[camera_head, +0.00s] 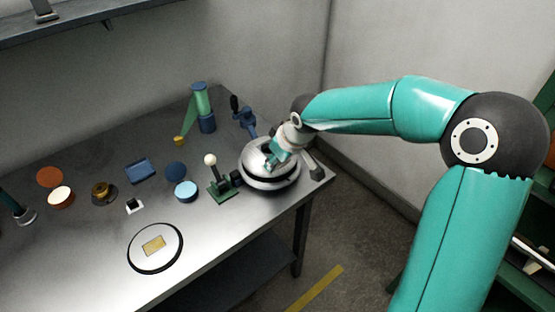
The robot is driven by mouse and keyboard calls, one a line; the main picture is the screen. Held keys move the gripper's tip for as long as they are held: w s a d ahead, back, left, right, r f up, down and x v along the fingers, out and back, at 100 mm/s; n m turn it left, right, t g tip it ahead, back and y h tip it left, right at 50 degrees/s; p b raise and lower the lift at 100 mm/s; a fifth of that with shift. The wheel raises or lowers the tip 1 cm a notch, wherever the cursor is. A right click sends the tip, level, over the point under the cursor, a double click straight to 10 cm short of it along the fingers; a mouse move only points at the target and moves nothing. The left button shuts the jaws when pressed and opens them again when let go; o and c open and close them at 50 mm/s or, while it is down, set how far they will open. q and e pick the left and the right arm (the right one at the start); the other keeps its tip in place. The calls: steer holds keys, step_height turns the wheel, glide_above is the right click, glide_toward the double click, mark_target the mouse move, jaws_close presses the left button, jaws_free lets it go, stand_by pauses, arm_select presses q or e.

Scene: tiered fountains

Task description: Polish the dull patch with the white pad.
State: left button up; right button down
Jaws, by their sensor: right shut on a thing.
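A tan rectangular patch (153,245) lies on a pale round plate (140,258) with a dark rim, near the table's front; it looks like the dull patch. My right gripper (273,155) is at the top of a silver round vessel (272,182) at the table's right end. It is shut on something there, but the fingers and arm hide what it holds. I cannot pick out the white pad with certainty. A small white-topped block (134,205) stands behind the plate.
A green stand with a white ball (220,184) is just left of the vessel. A green and blue post (202,108) and a blue clamp-like device (243,118) stand behind. Several small discs lie left, including a cream-topped one (60,196).

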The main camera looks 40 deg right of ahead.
steer(key=shift+d, duration=0.1)
steer(key=shift+d+r+p, duration=0.1)
steer(key=shift+d+p, duration=0.4)
steer(key=shift+d, duration=0.75)
steer(key=shift+w+d+f, duration=0.1)
steer(key=shift+d, duration=0.75)
steer(key=shift+w+d+f, duration=0.1)
steer(key=shift+d, duration=0.75)
steer(key=shift+s+a+b, duration=0.15)
steer(key=shift+a+b, duration=0.4)
steer(key=shift+a, duration=1)
steer(key=shift+a+f+b, duration=0.1)
steer(key=shift+a+b, duration=0.55)
steer(key=shift+a, duration=0.45)
steer(key=shift+s+a, duration=0.1)
steer(key=shift+a, duration=0.35)
